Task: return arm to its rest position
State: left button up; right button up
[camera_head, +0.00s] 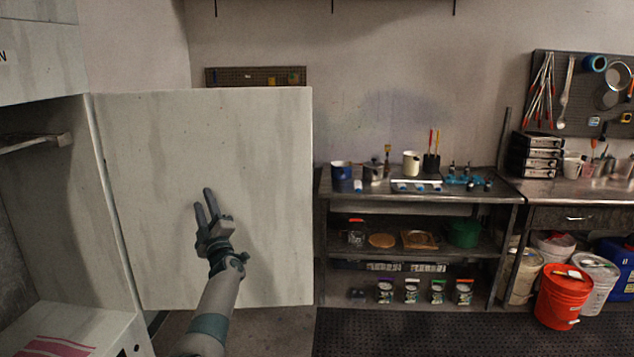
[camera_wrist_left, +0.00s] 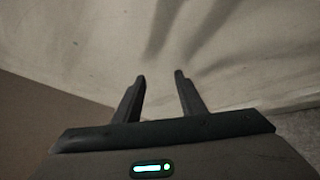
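My left arm reaches up from the bottom of the head view. Its gripper (camera_head: 203,203) is raised in front of the open white cabinet door (camera_head: 150,150). In the left wrist view the two fingers of my left gripper (camera_wrist_left: 160,78) stand apart with nothing between them. The pale door surface (camera_wrist_left: 80,45) lies beyond the fingertips, with dark shadows on it. I cannot tell whether the fingers touch the door. My right arm and gripper do not show in either view.
The open cabinet (camera_head: 45,200) stands at left. A metal shelf unit (camera_head: 415,200) with cups, jars and tins stands right of the door. An orange bucket (camera_head: 562,297) and others sit under the right-hand bench. A dark mat (camera_head: 450,335) covers clear floor.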

pick_arm(q)
jog(key=s+d+f+m+g+h+b, duration=0.1)
jog(key=s+d+f+m+g+h, duration=0.25)
jog(key=f, duration=1.35)
jog(key=s+f+m+h+b, duration=0.1)
jog(key=s+f+m+h, duration=0.45)
jog(key=f, duration=1.05)
jog(key=s+d+f+m+g+b, duration=0.15)
jog(key=s+f, duration=0.55)
jog(key=f, duration=1)
jog(key=s+d+f+m+g+h, duration=0.25)
jog(key=s+f+m+g, duration=0.25)
jog(key=s+f, duration=1.9)
jog(key=s+f+m+g+b, duration=0.1)
jog(key=s+f+g, duration=0.2)
jog(key=s, duration=1.4)
jog(key=s+f+m+g+b, duration=0.1)
jog(key=s+f+m+g, duration=0.1)
jog(key=s+f, duration=0.7)
jog(key=s+a+f+m+g+b, duration=0.1)
jog(key=s+f+g, duration=0.3)
jog(key=s, duration=2.1)
notch_tip(320, 180, down, 2)
jog(key=shift+f+m, duration=0.15)
jog(key=shift+m, duration=0.2)
